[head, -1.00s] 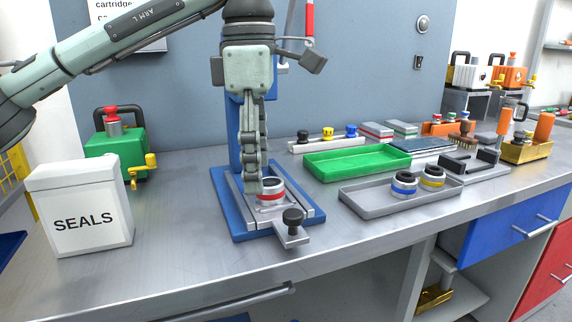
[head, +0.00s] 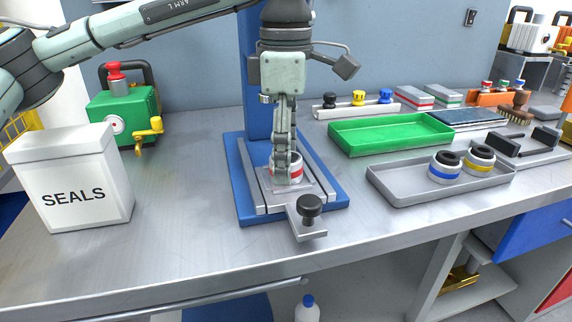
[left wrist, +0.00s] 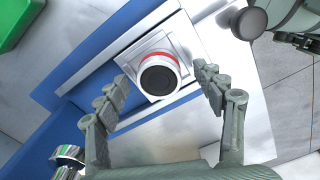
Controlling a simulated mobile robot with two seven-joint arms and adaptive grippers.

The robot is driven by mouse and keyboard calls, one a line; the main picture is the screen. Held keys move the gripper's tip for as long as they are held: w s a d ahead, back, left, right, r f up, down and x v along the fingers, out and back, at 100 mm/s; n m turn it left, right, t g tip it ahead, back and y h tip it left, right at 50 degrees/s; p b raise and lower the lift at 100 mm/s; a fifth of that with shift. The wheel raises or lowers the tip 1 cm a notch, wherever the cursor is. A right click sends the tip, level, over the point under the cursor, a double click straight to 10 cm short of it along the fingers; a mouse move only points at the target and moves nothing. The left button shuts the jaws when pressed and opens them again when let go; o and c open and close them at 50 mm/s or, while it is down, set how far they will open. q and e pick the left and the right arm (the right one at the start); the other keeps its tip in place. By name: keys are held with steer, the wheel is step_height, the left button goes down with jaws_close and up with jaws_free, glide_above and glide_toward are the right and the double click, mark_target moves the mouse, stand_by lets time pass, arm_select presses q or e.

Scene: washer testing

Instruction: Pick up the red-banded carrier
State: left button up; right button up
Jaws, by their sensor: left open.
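The red-banded carrier (head: 295,174) is a short pale cylinder with a red band, standing in the blue-and-grey fixture (head: 244,209). In the left wrist view the carrier (left wrist: 159,76) shows its dark round top and sits on a pale square block. My left gripper (head: 284,160) points down over the carrier and partly hides it in the head view. In the left wrist view the fingers of my left gripper (left wrist: 163,86) are open, one on each side of the carrier, with visible gaps.
A black knob (head: 309,203) stands on the fixture's front arm. To the right are a grey tray (head: 410,192) with blue-banded and yellow-banded carriers and a green tray (head: 385,148). A white SEALS box (head: 72,190) stands left. The bench between box and fixture is clear.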

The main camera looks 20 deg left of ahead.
arm_select(q)
steer(key=shift+f, duration=0.3)
steer(key=c, duration=1.4)
steer(key=shift+o, duration=0.2)
